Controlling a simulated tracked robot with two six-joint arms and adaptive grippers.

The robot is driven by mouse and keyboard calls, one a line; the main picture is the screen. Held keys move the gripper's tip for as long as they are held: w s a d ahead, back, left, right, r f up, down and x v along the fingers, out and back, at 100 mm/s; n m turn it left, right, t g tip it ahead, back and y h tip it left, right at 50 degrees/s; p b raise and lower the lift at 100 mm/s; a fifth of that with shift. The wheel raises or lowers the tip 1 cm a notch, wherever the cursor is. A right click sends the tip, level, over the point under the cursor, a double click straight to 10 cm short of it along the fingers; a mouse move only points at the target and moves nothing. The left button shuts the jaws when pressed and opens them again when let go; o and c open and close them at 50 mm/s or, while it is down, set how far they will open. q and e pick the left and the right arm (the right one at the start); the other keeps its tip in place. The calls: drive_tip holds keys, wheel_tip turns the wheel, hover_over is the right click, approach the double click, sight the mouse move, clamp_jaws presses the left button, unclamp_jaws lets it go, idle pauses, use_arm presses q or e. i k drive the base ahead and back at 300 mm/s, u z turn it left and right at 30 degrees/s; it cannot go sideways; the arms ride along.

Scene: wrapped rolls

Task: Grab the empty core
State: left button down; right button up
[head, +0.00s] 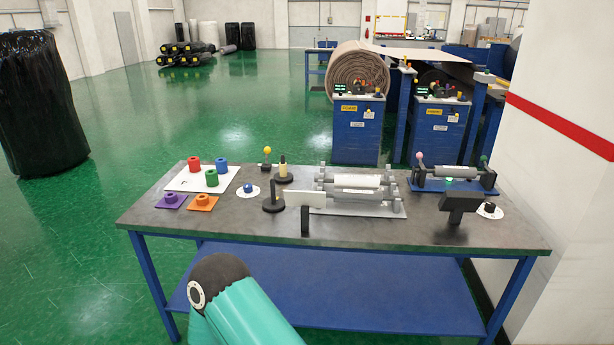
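A pale grey cylinder (455,171) lies level between the end posts of a blue stand (430,185) at the right of the workbench. A white roll (357,181) lies level in a grey metal roller frame (385,208) in the middle of the bench. I cannot tell for sure which of these is the empty core. One of my arms, teal with a black joint, shows at the bottom centre, in front of the bench. Neither gripper is in view.
The dark workbench top (250,228) holds red (194,164), blue (221,165) and green (211,178) spools on a white sheet. Purple (170,200) and orange (202,202) pieces lie nearby. A black T-shaped block (462,203) stands front right. The bench's front left is clear.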

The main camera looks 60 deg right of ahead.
sight(283, 168)
drive_tip(key=z, duration=0.2)
drive_tip(key=k, duration=0.25)
drive_tip(key=z, duration=1.05)
drive_tip(key=i, duration=1)
drive_tip(key=z, duration=0.1)
